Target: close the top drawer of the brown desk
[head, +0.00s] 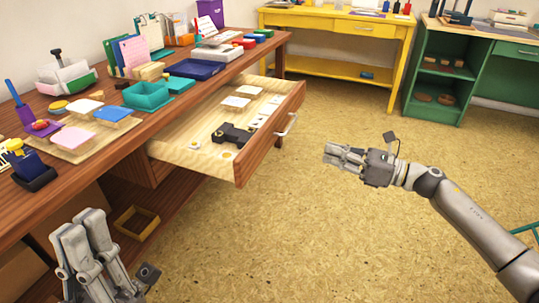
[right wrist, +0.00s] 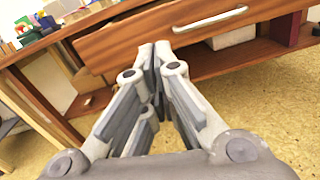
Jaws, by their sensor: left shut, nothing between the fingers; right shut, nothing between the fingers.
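The brown desk (head: 178,104) runs along the left in the head view. Its top drawer (head: 262,148) is pulled well out, with a metal handle (head: 287,131) on its front. Inside lie a black item (head: 231,134), white cards and small round pieces. My right gripper (head: 328,152) is shut and empty, to the right of the drawer front and apart from it. In the right wrist view, the drawer front (right wrist: 185,32) and handle (right wrist: 210,18) are beyond the shut fingers (right wrist: 155,48). My left gripper (head: 72,228) is shut and empty, low at the left beside the desk.
The desk top holds several stationery items, including a teal tray (head: 148,94) and a dark blue tray (head: 195,68). A yellow table (head: 335,70) and a green desk (head: 433,95) stand at the back. The floor (head: 330,220) right of the drawer is clear.

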